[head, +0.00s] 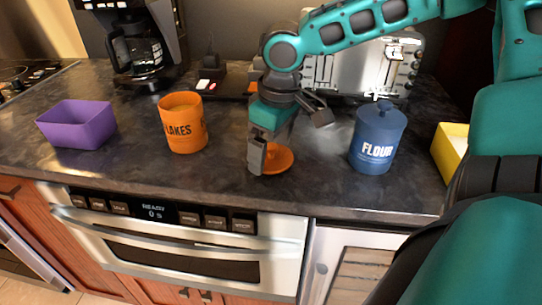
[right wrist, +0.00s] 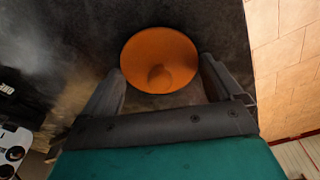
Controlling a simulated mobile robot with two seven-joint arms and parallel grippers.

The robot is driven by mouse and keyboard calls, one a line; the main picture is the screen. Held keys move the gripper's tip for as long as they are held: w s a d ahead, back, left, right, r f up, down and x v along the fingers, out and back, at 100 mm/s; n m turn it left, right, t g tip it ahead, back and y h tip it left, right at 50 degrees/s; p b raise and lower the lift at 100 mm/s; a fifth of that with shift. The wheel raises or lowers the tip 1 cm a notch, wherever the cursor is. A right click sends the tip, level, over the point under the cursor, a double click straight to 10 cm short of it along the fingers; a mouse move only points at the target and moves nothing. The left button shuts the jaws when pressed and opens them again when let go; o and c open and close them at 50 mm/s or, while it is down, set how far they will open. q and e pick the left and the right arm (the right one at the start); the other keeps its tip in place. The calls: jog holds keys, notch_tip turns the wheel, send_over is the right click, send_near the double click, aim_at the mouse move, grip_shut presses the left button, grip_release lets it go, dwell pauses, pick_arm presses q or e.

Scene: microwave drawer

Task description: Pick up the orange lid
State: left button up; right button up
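The orange lid (head: 279,159) lies on the dark countertop, right of the orange canister (head: 183,123) labelled "LAKES", whose top looks open. My right gripper (head: 264,157) is just above the lid and hides part of it. In the right wrist view the round lid (right wrist: 160,59) with its small centre knob lies ahead, between and slightly beyond the spread fingers of my gripper (right wrist: 165,90). The fingers are apart and nothing is held; I cannot tell whether either one touches the lid's rim. My left gripper does not show.
A blue "FLOUR" canister (head: 378,138) stands right of my gripper, with a yellow box (head: 449,150) farther right. A purple bin (head: 77,124) is at left. A coffee maker (head: 136,45) and toaster (head: 362,68) stand behind. The counter's front edge is close, above the microwave drawer (head: 180,247).

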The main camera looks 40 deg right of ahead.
jog(key=shift+c, duration=1.8)
